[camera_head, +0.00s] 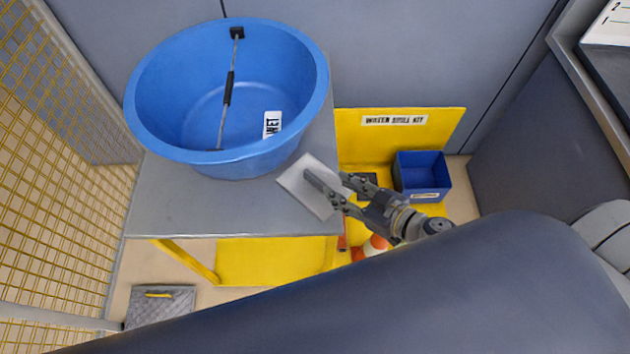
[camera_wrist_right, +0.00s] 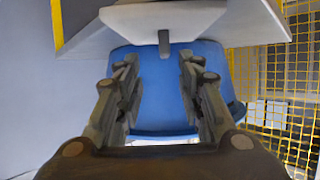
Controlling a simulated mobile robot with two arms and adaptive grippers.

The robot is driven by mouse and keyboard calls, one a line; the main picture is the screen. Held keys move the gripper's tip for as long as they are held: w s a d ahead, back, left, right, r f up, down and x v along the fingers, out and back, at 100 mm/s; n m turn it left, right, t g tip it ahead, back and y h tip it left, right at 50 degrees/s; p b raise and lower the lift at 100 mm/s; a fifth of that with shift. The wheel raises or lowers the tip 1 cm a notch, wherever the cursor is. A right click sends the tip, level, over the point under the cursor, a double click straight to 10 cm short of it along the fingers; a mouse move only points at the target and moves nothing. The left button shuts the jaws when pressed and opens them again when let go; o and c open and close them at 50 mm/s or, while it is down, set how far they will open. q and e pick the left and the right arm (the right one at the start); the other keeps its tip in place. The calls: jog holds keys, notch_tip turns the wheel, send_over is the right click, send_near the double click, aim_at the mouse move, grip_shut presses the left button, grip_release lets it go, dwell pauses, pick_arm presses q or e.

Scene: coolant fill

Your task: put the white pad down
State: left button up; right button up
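The white pad (camera_head: 298,184) is a flat square at the right front edge of the grey table, beside the blue tub. A dark grey upright grip stands on its face; it also shows on the pad in the right wrist view (camera_wrist_right: 164,42). My right gripper (camera_head: 337,186) is just right of the pad. In the wrist view its two fingers (camera_wrist_right: 158,68) are spread wide with clear space between them, and the pad's grip is beyond the fingertips. I cannot tell for sure whether the pad rests fully on the table. My left gripper is not in view.
The large blue tub (camera_head: 140,115) fills the back of the grey table (camera_head: 180,215); a rod crosses it. The table's front left is bare. On the right are a yellow station (camera_head: 390,145) and a blue bin (camera_head: 425,172). A yellow mesh fence (camera_head: 50,150) stands left.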

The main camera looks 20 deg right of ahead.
aim_at(317, 179)
jog(key=shift+w+a, duration=0.25)
jog(key=shift+w, duration=0.15)
jog(key=shift+w+a+f, duration=0.1)
jog(key=shift+w+f, duration=0.05)
jog(key=shift+f, duration=0.05)
jog(key=shift+w+a, duration=0.1)
jog(key=shift+w, duration=0.05)
jog(key=shift+w+a+p, duration=0.25)
jog(key=shift+p, duration=0.2)
jog(key=p+x, duration=0.1)
jog(key=x, duration=0.2)
jog(key=shift+a+f, duration=0.1)
jog(key=shift+a, duration=0.05)
jog(key=shift+w+a+f, duration=0.25)
jog(key=shift+w, duration=0.1)
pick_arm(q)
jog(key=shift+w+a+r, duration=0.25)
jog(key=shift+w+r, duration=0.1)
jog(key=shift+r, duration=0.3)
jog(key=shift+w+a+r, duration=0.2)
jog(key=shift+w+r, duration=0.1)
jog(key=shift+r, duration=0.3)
pick_arm(e)
jog(key=shift+c, duration=0.6)
grip_shut()
